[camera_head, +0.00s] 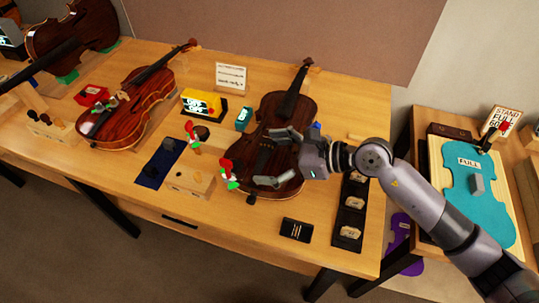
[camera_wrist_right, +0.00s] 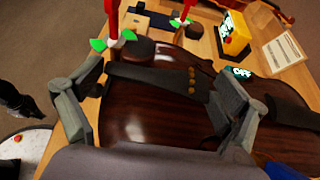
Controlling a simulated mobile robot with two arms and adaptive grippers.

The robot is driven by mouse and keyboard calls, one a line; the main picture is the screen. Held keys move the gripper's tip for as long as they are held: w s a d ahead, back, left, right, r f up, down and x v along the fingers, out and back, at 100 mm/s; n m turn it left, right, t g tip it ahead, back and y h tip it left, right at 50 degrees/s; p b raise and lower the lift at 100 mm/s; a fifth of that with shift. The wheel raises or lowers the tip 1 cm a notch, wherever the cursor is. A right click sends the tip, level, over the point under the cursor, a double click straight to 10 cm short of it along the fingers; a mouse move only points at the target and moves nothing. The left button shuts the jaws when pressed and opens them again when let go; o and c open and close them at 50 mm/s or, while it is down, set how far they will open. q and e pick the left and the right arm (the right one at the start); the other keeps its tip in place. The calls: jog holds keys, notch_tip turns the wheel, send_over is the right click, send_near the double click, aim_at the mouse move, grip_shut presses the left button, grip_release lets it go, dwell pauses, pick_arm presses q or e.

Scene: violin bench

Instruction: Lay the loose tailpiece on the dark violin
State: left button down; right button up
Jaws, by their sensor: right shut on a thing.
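The dark violin (camera_head: 299,104) lies on the bench, its neck pointing away to the back wall. My right gripper (camera_head: 277,160) is over its lower body, with one finger at each end of the dark tailpiece. In the right wrist view the tailpiece (camera_wrist_right: 155,80) spans between the fingers of the gripper (camera_wrist_right: 165,90), with small brass studs near its right end. It is over the violin's glossy brown top (camera_wrist_right: 150,115). I cannot tell whether it touches the top. My left gripper is not in view.
Red and green clamps (camera_head: 228,174) stand close to the violin's left edge. A wooden block (camera_head: 190,182), blue mat (camera_head: 160,165) and yellow box (camera_head: 203,102) are further left. A black tray (camera_head: 350,215) lies to the right. Another violin (camera_head: 128,120) lies at left.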

jog(key=shift+f+b, duration=0.55)
jog(key=shift+f, duration=0.15)
jog(key=o, duration=0.6)
jog(key=v, duration=1.2)
